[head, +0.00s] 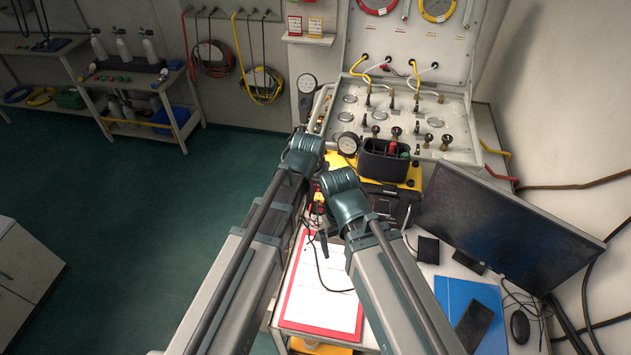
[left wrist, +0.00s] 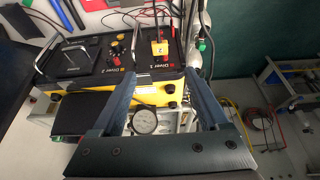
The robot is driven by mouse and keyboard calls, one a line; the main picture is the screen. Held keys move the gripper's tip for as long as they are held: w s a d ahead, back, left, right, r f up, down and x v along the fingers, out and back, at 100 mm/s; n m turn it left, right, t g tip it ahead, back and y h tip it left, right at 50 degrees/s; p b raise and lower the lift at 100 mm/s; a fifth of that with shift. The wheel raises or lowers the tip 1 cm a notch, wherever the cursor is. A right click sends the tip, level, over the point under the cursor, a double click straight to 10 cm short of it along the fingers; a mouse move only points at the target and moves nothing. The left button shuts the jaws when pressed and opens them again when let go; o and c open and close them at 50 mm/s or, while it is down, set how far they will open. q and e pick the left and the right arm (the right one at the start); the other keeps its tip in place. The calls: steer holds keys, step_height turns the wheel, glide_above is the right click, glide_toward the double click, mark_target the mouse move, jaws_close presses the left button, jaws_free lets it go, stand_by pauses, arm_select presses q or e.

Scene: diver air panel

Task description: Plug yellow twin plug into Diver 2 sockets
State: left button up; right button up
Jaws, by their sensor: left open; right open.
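The yellow twin plug (left wrist: 159,47) stands upright on the Diver 1 section (left wrist: 133,63) of the black-topped yellow case in the left wrist view, with leads running up from it. The plug also shows small between my arms in the head view (head: 319,196). The Diver 2 section (left wrist: 90,67) is left of it, with a dark knob and red fittings; its sockets are too small to make out. My left gripper (left wrist: 160,82) is open and empty, its fingers spread near the case's edge, apart from the plug. My right gripper (head: 341,183) is open; its fingertips are mostly hidden.
A gauge (left wrist: 145,120) is beside the case. A black bin (head: 385,161) stands on the case's far side. A monitor (head: 505,230) stands at right, a red clipboard (head: 318,290) lies in front, and a valve panel (head: 400,115) is behind. Open floor lies left.

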mark_target(319, 197)
arm_select(q)
steer(key=b+x, duration=1.1)
steer(key=x, duration=0.1)
steer(key=shift+f, duration=0.35)
steer(key=shift+r, duration=0.1)
jaws_close()
steer(key=shift+s, duration=0.25)
steer(key=shift+s+a, duration=0.2)
steer(key=shift+s, duration=0.9)
steer(key=shift+s+a, duration=0.1)
steer(key=shift+s, duration=0.35)
